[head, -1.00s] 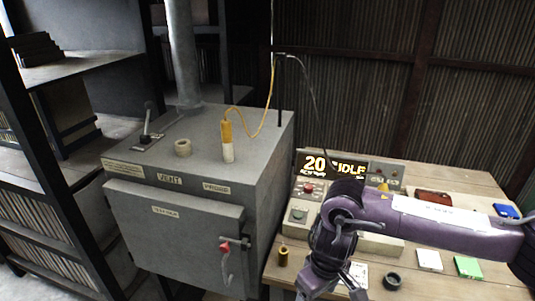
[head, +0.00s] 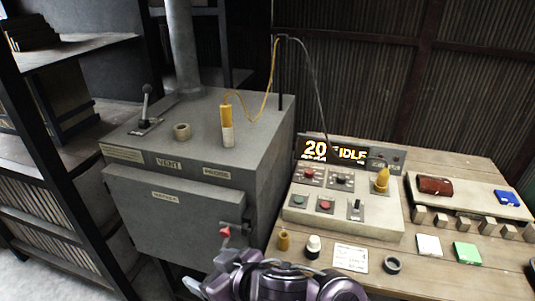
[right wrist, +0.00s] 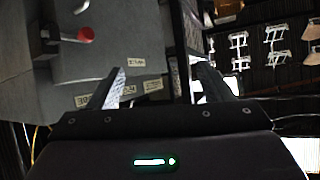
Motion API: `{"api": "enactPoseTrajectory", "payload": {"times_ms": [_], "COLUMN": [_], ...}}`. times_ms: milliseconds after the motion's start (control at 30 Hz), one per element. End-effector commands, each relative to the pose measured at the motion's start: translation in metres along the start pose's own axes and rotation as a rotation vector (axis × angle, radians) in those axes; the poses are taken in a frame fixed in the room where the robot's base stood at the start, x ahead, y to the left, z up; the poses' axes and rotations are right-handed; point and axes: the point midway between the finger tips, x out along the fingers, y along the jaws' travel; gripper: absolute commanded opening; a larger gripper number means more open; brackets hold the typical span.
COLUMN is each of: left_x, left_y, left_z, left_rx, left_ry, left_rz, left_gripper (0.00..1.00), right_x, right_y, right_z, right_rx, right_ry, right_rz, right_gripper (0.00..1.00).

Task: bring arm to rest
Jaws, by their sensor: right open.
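My right arm shows at the bottom middle of the head view. Its purple joints are folded low in front of the grey oven-like box and the bench edge. My right gripper (head: 205,287) is partly cut off by the lower edge of that view, just below the box's door. In the right wrist view the fingers of my right gripper (right wrist: 162,78) stand apart with nothing between them. The red-tipped handle (right wrist: 84,35) lies beyond them at upper left. My left gripper is not in view.
The grey box (head: 190,220) has a red-knobbed door handle (head: 225,233) close above my arm. The wooden bench (head: 430,278) at right carries a control panel (head: 340,220), a display reading 20 IDLE (head: 345,152), a black ring (head: 392,264) and several small blocks. Dark shelves (head: 75,52) stand at left.

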Motion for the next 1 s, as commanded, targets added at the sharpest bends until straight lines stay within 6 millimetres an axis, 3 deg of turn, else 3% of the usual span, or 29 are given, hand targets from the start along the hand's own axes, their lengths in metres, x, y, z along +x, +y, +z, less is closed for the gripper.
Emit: {"api": "enactPoseTrajectory", "payload": {"times_ms": [167, 300, 400, 600, 833, 1000], "left_x": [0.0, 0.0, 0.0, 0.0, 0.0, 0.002], "left_y": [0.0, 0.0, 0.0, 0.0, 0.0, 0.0], "left_z": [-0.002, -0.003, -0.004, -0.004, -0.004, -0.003], "left_rx": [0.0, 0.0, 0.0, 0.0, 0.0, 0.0], "left_ry": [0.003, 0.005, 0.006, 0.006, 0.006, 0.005], "left_rz": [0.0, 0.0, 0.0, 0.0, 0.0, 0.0], "left_gripper": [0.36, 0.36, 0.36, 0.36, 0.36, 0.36], "right_x": [-0.039, -0.08, -0.107, -0.152, -0.2, -0.161], "right_y": [0.065, 0.108, 0.123, 0.132, 0.126, 0.139], "right_z": [0.035, 0.095, 0.135, 0.196, 0.25, 0.286], "right_rx": [0.168, 0.282, 0.342, 0.428, 0.511, 0.505], "right_ry": [-0.069, -0.228, -0.34, -0.521, -0.697, -0.704], "right_rz": [0.237, 0.386, 0.446, 0.502, 0.522, 0.513], "right_gripper": [0.73, 0.73, 0.73, 0.73, 0.73, 0.73]}}
